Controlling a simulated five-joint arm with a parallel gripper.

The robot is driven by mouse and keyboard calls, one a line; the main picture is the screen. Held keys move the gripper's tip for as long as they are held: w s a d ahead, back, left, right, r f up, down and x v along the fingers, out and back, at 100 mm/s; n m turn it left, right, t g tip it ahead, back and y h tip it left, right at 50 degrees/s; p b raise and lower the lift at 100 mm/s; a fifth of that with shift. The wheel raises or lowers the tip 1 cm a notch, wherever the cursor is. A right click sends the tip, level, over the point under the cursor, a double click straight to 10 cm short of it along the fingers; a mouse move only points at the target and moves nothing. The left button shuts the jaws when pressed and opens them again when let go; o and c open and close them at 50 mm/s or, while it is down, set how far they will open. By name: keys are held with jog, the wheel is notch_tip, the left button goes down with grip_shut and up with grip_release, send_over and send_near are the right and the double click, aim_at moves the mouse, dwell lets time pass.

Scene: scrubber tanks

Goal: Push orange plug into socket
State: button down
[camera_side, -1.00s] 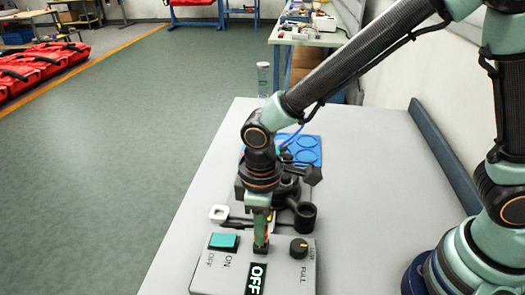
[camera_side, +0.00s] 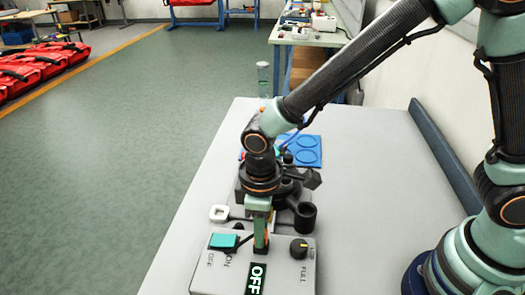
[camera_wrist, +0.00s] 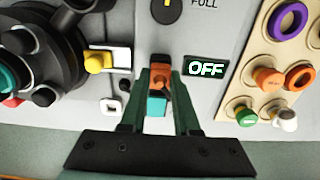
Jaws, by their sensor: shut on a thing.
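My gripper (camera_side: 260,244) points down over the grey control box (camera_side: 215,275), between its teal switch (camera_side: 222,241) and its black knob (camera_side: 299,249). It is shut on the orange plug (camera_side: 261,236). In the wrist view the orange plug (camera_wrist: 160,77) sits between my gripper's fingertips (camera_wrist: 160,84), with a dark part at its far end. The plug's lower end is close to the box top. The socket is mostly hidden by the plug and fingers, so I cannot tell how deep the plug is.
A black OFF display (camera_wrist: 206,67) is beside the plug. A beige tray (camera_wrist: 240,55) with rings and pegs lies to the right in the wrist view. A black fixture (camera_side: 305,216) and a blue tray (camera_side: 304,149) stand behind the box.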

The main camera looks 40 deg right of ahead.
jog(key=shift+f, duration=0.25)
jog(key=shift+f, duration=0.25)
jog(key=shift+c, duration=0.4)
grip_release()
jog(key=shift+r, duration=0.15)
jog(key=shift+r, duration=4.15)
